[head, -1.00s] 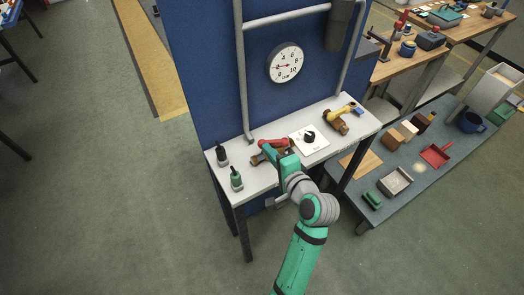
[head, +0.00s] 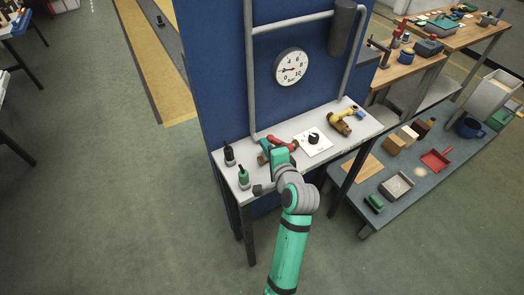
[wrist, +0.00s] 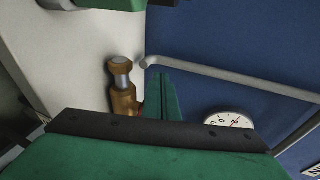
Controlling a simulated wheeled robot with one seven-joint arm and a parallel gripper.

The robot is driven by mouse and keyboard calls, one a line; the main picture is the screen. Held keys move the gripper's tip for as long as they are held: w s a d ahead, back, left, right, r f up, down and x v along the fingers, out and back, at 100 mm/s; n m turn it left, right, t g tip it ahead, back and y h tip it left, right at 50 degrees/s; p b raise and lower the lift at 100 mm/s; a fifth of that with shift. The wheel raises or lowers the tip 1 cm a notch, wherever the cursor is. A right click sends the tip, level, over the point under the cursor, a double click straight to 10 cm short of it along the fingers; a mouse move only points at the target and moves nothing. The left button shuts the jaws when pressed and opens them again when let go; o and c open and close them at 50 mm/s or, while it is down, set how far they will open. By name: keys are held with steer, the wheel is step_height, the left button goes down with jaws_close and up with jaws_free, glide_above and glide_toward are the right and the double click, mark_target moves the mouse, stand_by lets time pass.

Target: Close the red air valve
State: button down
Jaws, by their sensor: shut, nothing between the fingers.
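The red air valve's lever handle (head: 284,141) shows on the light bench top in the head view, partly hidden by my gripper.
A black knob on a white plate (head: 313,139) and a yellow-handled valve (head: 340,123) are to the right. A grey pipe (head: 249,75) runs up the panel.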

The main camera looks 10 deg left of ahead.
steer(key=shift+w+a, duration=0.1)
steer(key=shift+w, duration=0.2)
steer(key=shift+d, duration=0.2)
stand_by(0.3)
stand_by(0.9)
steer(key=shift+s+a, duration=0.1)
steer(key=shift+s, duration=0.3)
steer(key=s, duration=0.3)
steer(key=shift+s+d, duration=0.2)
steer(key=s, duration=0.1)
steer(key=s+a, duration=0.1)
steer(key=s+a+r, duration=0.1)
steer(key=s, duration=0.1)
steer(key=shift+r, duration=0.1)
steer(key=s, duration=0.1)
steer(key=s+r, duration=0.1)
steer(key=s, duration=0.3)
steer(key=shift+s+d+r, duration=0.15)
steer(key=shift+d+r, duration=0.15)
steer(key=shift+r, duration=0.1)
